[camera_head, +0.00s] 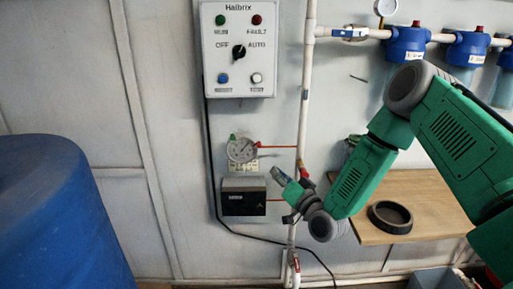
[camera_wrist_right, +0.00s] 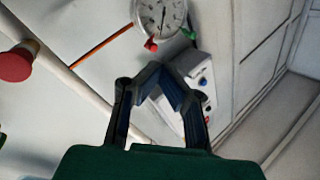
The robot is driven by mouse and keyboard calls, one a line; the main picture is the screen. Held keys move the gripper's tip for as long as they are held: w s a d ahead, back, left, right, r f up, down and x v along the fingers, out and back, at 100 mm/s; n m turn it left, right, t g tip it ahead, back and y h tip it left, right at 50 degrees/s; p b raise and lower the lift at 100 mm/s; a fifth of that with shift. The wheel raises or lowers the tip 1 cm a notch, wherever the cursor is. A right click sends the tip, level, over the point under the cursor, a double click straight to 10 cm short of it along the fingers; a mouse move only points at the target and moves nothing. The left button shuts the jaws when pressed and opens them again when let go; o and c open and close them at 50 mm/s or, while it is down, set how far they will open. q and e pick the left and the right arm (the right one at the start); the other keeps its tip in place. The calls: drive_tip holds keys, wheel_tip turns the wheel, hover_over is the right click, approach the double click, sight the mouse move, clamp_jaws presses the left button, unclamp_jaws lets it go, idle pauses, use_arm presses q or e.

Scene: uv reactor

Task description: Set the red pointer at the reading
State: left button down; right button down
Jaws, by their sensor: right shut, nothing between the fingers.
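The round gauge (camera_head: 241,149) hangs on the wall above a dark box, with a pale dial and small red and green parts at its rim. In the right wrist view the gauge (camera_wrist_right: 158,14) is cut by the top edge; a red knob (camera_wrist_right: 151,45) and a green one (camera_wrist_right: 189,34) sit at its rim. A dark needle shows on the dial; I cannot make out a separate red pointer or the reading. My right gripper (camera_head: 279,178) is shut and empty, below and right of the gauge, apart from it. It also shows in the right wrist view (camera_wrist_right: 161,76). My left gripper is out of view.
A control box (camera_head: 238,50) with a selector hangs above the gauge. A white vertical pipe (camera_head: 306,95) runs right of it, close to my right gripper. A dark box (camera_head: 243,196) is below. A blue barrel (camera_head: 60,220) stands left; a wooden shelf (camera_head: 440,215) is right.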

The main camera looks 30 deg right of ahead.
sight(259, 145)
drive_tip(key=w+a+r+n+p, duration=0.1)
drive_tip(key=w+n, duration=0.3)
drive_tip(key=n, duration=0.3)
drive_tip(key=w+a+r+n, duration=0.1)
drive_tip(key=w+n, duration=0.3)
drive_tip(key=n, duration=0.4)
drive_tip(key=w+a+r+n+p, duration=0.1)
drive_tip(key=w+r+n, duration=0.1)
drive_tip(key=w+n, duration=0.2)
drive_tip(key=shift+w+a+r+n+y+p, duration=0.1)
drive_tip(key=shift+w+a+n+y+p, duration=0.1)
drive_tip(key=shift+n, duration=0.65)
drive_tip(key=shift+w+a+r+n+y+p, duration=0.1)
drive_tip(key=shift+a+n+y, duration=0.1)
drive_tip(key=shift+n, duration=0.65)
drive_tip(key=shift+s+d+f, duration=0.2)
drive_tip(key=shift+d, duration=0.4)
drive_tip(key=shift+s+d+f, duration=0.15)
drive_tip(key=shift+d+f, duration=0.05)
drive_tip(key=shift+d, duration=0.4)
drive_tip(key=shift+s+d+f, duration=0.15)
drive_tip(key=shift+d, duration=0.25)
drive_tip(key=shift+s+d+f, duration=0.1)
drive_tip(key=shift+d, duration=0.25)
